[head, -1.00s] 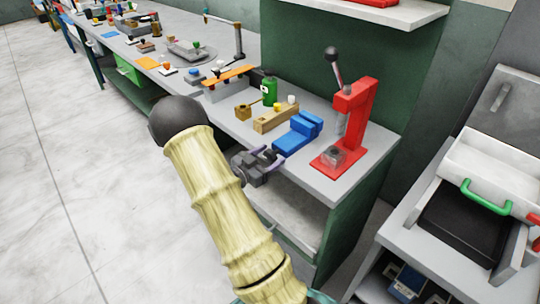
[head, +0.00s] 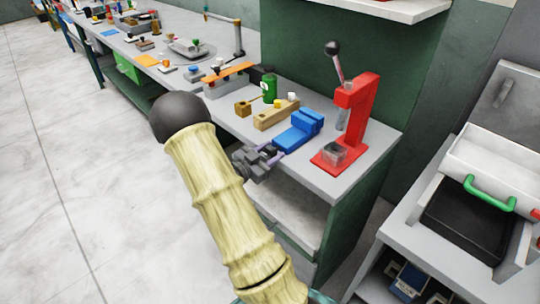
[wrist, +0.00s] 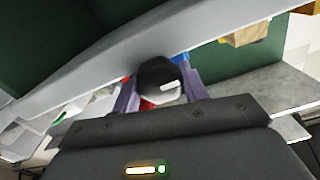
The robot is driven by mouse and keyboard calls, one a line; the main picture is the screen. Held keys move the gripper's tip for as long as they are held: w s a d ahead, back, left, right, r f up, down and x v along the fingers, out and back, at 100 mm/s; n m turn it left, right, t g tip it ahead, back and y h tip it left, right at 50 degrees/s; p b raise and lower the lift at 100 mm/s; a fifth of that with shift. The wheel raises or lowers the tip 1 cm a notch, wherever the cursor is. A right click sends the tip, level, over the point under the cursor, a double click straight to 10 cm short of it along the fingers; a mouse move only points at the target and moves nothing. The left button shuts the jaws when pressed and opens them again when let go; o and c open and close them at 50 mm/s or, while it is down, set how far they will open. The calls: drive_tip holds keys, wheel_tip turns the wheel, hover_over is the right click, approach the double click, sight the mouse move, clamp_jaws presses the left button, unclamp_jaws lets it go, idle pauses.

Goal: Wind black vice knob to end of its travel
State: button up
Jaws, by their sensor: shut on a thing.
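The blue vice (head: 295,135) sits on the grey bench near its front edge. Its black knob (wrist: 158,80) shows in the wrist view between the two purple fingers of my gripper (wrist: 157,92). The fingers are shut on the knob from both sides. In the head view my gripper (head: 273,157) is at the bench's front edge, against the near end of the vice. There the knob is hidden by the fingers. How far the vice jaw has travelled is too small to tell.
A red press (head: 357,115) with a raised black-balled lever stands right of the vice. A wooden block (head: 275,115) and a green bottle (head: 270,88) stand behind it. The bench edge (wrist: 90,75) runs close to my gripper in the wrist view.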

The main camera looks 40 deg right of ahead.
drive_tip(key=o, duration=1)
drive_tip(key=a, duration=0.5)
drive_tip(key=s+a, duration=0.1)
drive_tip(key=a, duration=1.1)
drive_tip(key=shift+s+a, duration=0.2)
